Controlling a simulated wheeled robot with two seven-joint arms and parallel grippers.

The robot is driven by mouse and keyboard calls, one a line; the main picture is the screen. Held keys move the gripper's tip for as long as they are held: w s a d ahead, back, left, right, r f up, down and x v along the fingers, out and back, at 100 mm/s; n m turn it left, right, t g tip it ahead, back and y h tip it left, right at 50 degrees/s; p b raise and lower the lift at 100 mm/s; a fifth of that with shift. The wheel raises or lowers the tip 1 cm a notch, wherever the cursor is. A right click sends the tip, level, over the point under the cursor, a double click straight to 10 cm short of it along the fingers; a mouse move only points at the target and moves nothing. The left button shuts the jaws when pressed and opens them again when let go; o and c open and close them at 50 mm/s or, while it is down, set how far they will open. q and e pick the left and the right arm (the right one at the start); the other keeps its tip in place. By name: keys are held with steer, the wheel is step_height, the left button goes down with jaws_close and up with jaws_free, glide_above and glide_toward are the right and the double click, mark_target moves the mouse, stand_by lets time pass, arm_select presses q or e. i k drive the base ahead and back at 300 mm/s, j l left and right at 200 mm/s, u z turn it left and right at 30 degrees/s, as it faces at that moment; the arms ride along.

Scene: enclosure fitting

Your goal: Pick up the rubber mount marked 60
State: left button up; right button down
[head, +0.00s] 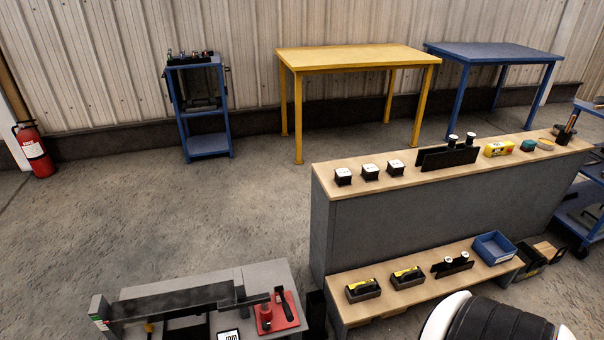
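Three small black blocks with white marked tops stand in a row on the wooden top of the long grey counter (420,222): a left one (343,177), a middle one (370,172) and a right one (396,168). They look like the rubber mounts, but their markings are too small to read, so I cannot tell which is 60. Two white-topped round pieces, one left (452,140) and one right (470,139), stand at a black rack (437,161) farther along. Neither of my grippers shows.
A lower wooden shelf (348,302) holds two yellow-and-black items, a small rack and a blue bin (494,247). A grey bench (262,276) with a red block stands at lower left. A yellow table (355,57) and blue table (490,51) stand behind. Left floor is open.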

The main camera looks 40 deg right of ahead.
mark_target(395, 168)
steer(key=z, duration=1.5)
steer(key=i+j+z, duration=0.15)
steer(key=i+z, duration=0.35)
steer(key=i, duration=0.05)
